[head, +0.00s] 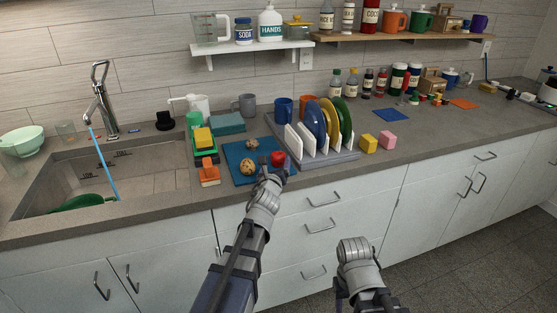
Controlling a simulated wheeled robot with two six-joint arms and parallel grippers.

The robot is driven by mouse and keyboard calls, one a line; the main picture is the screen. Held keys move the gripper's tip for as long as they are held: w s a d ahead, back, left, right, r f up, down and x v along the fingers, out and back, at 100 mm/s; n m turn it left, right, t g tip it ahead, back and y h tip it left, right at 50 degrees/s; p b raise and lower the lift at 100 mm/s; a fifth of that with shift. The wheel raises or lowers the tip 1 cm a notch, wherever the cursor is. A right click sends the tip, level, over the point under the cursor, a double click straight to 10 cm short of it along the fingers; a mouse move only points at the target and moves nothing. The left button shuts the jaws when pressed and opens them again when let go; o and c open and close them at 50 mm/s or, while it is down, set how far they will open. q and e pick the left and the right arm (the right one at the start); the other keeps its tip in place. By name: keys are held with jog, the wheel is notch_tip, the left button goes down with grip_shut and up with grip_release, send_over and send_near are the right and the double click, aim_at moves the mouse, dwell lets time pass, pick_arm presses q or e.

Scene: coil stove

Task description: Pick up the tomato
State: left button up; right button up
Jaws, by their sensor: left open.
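The tomato (278,158) is a small red round thing on the blue mat (234,157), at the mat's right side near the dish rack. My left gripper (274,169) is open, right at the near side of the tomato, and hides its lower part. I cannot tell whether the fingers touch it. My right arm shows low in the picture, in front of the drawers; its gripper fingers do not show.
Two speckled eggs (247,167) lie left of the tomato on the mat. A rack (317,155) with upright plates stands close on the right. An orange brush (209,175) and sponges are at the left, beside the sink (120,180). Yellow and pink blocks (368,143) sit farther right.

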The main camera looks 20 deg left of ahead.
aim_at(277, 161)
pick_arm(q)
jog(key=x, duration=0.5)
jog(key=shift+d, duration=0.1)
jog(key=shift+r, duration=0.1)
jog(key=shift+s, duration=0.1)
jog(key=c, duration=1.2)
notch_tip(277, 161, up, 10)
jog(key=p, duration=0.9)
jog(key=shift+p, duration=0.35)
